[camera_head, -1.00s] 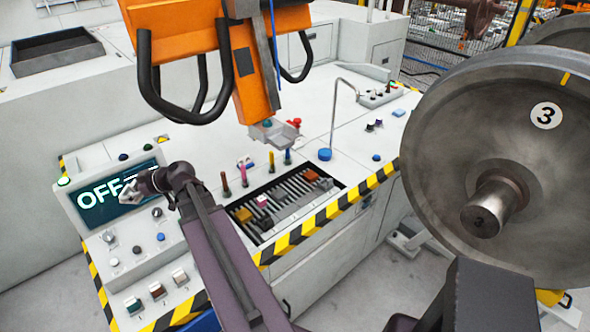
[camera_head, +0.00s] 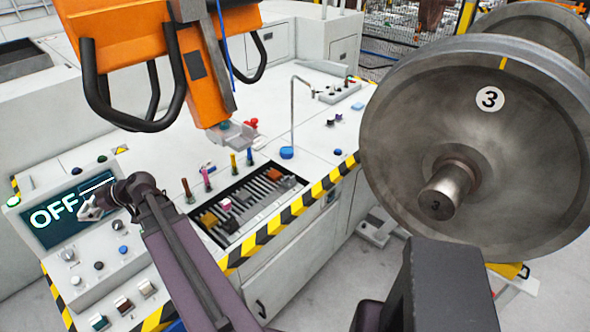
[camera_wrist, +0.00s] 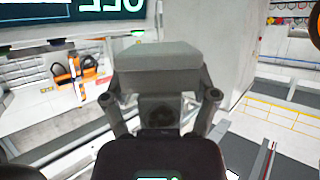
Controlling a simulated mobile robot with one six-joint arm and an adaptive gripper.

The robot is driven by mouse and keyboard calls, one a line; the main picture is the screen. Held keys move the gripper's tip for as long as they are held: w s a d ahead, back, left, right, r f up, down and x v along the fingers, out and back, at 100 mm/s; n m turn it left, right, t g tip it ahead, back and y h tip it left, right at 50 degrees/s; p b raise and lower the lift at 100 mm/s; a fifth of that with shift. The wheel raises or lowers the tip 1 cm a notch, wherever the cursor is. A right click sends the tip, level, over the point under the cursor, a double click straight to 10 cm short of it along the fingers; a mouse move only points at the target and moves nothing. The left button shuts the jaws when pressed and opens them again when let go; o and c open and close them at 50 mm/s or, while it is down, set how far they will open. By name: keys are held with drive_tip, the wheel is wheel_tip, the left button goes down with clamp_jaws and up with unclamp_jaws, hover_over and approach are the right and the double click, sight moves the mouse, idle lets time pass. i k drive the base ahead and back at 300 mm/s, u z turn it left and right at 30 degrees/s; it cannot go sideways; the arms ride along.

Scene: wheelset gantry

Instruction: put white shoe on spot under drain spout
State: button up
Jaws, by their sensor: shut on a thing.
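My gripper (camera_head: 92,208) is in front of the console's dark screen at the left in the head view. In the wrist view my gripper (camera_wrist: 162,100) is shut on a pale grey-white block, which I take to be the white shoe (camera_wrist: 155,64). In the head view the shoe is too small to tell from the fingertips. A thin bent metal pipe (camera_head: 293,112), perhaps the drain spout, rises from the white bench top and curves over to the right. A blue round piece (camera_head: 287,152) sits at its foot. I cannot make out a marked spot under its end.
The OFF screen (camera_head: 68,210) is close behind my gripper. A slotted recess (camera_head: 245,205) holds coloured pieces, with upright coloured handles behind it. An orange arm (camera_head: 200,80) hangs over the bench. A large wheel (camera_head: 470,140) marked 3 stands at the right.

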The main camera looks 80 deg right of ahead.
sight(318, 170)
drive_tip(key=k, duration=1.5)
drive_tip(key=z, duration=1.75)
drive_tip(key=i, duration=0.65)
drive_tip(key=u, duration=0.2)
